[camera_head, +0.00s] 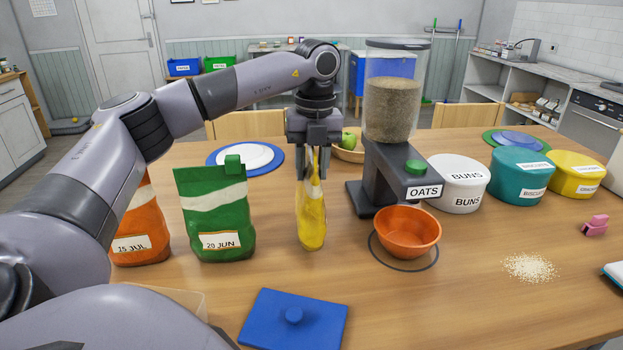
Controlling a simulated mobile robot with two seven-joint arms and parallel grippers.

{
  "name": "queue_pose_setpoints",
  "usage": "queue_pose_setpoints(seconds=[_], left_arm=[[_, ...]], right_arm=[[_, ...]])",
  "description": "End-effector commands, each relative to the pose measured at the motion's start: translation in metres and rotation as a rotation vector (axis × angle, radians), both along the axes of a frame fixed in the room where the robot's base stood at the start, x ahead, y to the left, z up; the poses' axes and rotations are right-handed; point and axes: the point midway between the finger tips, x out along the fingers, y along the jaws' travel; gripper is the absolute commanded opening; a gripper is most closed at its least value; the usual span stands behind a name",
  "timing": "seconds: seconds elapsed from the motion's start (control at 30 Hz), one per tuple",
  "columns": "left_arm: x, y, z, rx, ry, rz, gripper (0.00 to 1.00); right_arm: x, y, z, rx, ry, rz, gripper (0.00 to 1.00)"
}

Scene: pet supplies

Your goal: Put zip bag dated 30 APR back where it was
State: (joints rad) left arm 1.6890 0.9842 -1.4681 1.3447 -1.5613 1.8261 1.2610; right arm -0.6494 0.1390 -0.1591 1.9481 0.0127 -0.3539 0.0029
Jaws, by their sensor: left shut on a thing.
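My left gripper (313,170) is shut on the top of a yellow zip bag (312,220). The bag hangs upright and narrow, seen nearly edge-on, and no date label shows on it. I cannot tell whether its bottom touches the table. To its left stand a green bag (217,215) labelled 20 JUN, with a green clip on top, and an orange bag (142,230) labelled 15 JUL, partly hidden by my left arm. No 30 APR label is readable. My right gripper is out of view.
The OATS dispenser (388,190) and orange bowl (408,233) stand right of the yellow bag. A blue lid (295,316) lies in front, beside a clear container (183,300) partly hidden by my arm. BUNS (456,172) and other tubs stand right. Spilled grains (530,267) lie front right.

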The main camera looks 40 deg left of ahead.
Motion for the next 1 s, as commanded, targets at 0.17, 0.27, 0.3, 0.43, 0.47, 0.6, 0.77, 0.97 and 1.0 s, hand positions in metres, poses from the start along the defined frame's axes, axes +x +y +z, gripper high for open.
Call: queue_pose_setpoints(seconds=[0.17, 0.27, 0.3, 0.43, 0.47, 0.6, 0.77, 0.97, 1.0], left_arm=[[0.000, 0.000, -0.026, 0.001, 0.002, 0.001, 0.00], [0.000, 0.000, -0.031, 0.000, 0.000, 0.000, 0.00], [0.000, 0.000, -0.032, 0.000, 0.000, 0.000, 0.00], [0.000, 0.000, -0.032, 0.000, 0.000, 0.000, 0.00], [0.000, 0.000, -0.032, 0.000, 0.000, 0.000, 0.00], [0.000, 0.000, -0.034, 0.000, 0.000, 0.000, 0.44], [0.000, 0.000, -0.033, 0.000, 0.000, 0.000, 0.60], [0.000, 0.000, -0.032, 0.000, 0.000, 0.000, 0.60], [0.000, 0.000, -0.030, 0.000, 0.000, 0.000, 0.60]], right_arm=[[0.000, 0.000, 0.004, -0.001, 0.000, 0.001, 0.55], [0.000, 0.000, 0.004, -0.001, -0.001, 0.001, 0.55], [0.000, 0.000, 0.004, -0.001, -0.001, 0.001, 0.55], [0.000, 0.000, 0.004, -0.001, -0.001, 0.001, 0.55], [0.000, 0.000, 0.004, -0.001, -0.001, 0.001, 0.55], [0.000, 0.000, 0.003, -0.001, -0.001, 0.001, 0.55], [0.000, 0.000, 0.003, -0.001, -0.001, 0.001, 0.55], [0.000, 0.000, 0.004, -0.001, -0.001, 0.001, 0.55], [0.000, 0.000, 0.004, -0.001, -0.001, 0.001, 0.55]])
